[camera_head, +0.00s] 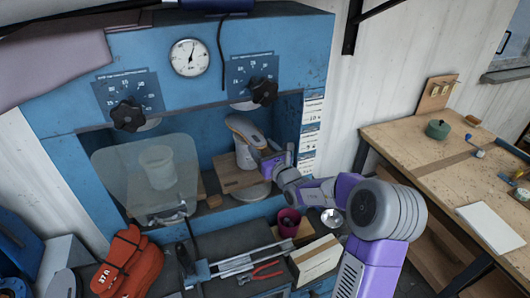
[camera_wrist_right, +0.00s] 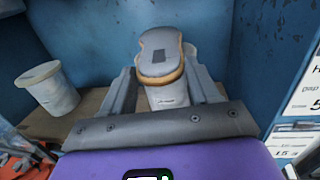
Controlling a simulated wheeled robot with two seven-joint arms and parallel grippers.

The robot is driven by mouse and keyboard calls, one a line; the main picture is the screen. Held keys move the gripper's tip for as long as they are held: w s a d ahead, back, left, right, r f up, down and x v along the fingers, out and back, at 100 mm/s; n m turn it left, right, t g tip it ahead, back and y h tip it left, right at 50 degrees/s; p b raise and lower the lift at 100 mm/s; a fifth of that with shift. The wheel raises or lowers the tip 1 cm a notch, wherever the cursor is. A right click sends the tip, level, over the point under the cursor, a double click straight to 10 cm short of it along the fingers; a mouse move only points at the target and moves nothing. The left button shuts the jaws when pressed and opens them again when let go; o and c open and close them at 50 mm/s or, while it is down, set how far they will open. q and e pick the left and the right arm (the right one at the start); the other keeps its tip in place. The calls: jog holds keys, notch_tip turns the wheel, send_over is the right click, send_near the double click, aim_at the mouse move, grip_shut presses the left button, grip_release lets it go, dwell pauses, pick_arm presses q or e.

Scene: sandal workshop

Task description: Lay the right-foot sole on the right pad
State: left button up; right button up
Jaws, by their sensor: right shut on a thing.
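The right-foot sole (camera_head: 243,127) is grey with a tan edge. It is over the white right pad (camera_head: 245,157) in the right bay of the blue press. In the right wrist view the sole (camera_wrist_right: 160,48) lies toe away, with its heel end over the pad (camera_wrist_right: 172,97). I cannot tell whether it rests on the pad. My right gripper (camera_head: 267,160) reaches in from the right, with its fingers on both sides of the heel end, shut on the sole. The fingers also show in the wrist view (camera_wrist_right: 160,78). My left gripper is not in view.
A clear shield (camera_head: 115,170) hangs before the white left pad (camera_head: 157,168). The bay's side wall (camera_head: 290,120) is close to my right gripper. A wooden workbench (camera_head: 400,130) stands right.

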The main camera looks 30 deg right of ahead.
jog(key=shift+w, duration=0.15)
jog(key=shift+f+b, duration=0.3)
jog(key=shift+f, duration=0.05)
dwell(0.5)
jog(key=o, duration=1.1)
jog(key=shift+o, duration=0.2)
jog(key=s+b, duration=0.1)
jog(key=s, duration=0.7)
jog(key=shift+a, duration=0.3)
dwell(0.8)
jog(key=shift+o, duration=0.6)
